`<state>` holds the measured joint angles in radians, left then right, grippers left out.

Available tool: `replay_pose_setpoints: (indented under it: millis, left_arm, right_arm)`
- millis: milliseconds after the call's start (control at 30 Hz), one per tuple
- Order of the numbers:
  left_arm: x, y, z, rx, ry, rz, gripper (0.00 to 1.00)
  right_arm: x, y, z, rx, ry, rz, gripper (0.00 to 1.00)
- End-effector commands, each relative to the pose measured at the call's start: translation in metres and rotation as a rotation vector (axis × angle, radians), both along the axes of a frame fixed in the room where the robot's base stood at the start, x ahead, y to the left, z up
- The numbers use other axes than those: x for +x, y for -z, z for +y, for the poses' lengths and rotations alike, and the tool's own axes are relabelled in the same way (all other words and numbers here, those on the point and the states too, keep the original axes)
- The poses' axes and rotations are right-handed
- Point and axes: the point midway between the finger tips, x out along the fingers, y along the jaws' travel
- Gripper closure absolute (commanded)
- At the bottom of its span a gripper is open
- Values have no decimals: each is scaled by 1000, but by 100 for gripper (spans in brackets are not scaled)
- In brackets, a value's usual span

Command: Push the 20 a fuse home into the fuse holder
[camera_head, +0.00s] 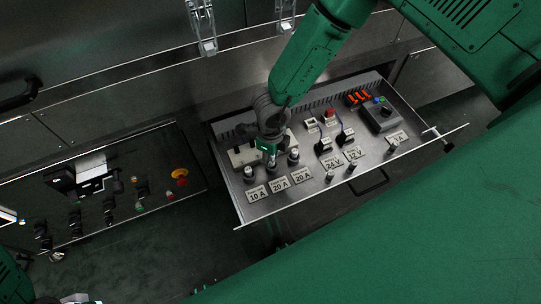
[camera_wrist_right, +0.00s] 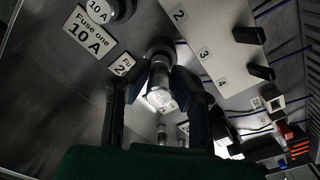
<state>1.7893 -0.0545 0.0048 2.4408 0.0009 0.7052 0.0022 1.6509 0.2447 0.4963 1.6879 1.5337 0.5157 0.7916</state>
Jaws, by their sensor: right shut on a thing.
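My right gripper (camera_head: 269,158) reaches down to the panel's left part, over the middle of three fuse positions, behind a 20 A label (camera_head: 280,184). In the right wrist view, my right gripper (camera_wrist_right: 160,98) is shut on the 20 A fuse (camera_wrist_right: 160,88), a short cylinder with a pale, shiny end. The fuse lines up with a dark round fuse holder (camera_wrist_right: 159,50) on the panel; how deep it sits I cannot tell. The label beside it is partly hidden by a finger. My left gripper is not clearly seen.
The 10 A fuse (camera_head: 249,173) stands to the left, another fuse (camera_head: 293,157) to the right. A white numbered block (camera_wrist_right: 212,42) is close beside the gripper. Switches, a red button (camera_head: 330,114) and a black box (camera_head: 379,115) stand further right. A metal rail edges the panel.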

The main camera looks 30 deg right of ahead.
Motion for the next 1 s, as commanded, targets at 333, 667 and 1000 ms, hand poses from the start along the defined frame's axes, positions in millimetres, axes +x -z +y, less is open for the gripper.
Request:
replay_pose_setpoints:
  millis: [333, 667, 1000]
  left_arm:
    - [0, 6, 0, 0, 0, 0, 60]
    - [0, 3, 0, 0, 0, 0, 60]
    - [0, -4, 0, 0, 0, 0, 60]
  right_arm:
    - [0, 9, 0, 1, 0, -1, 100]
    - [0, 8, 1, 1, 0, 0, 100]
    - [0, 3, 0, 0, 0, 0, 100]
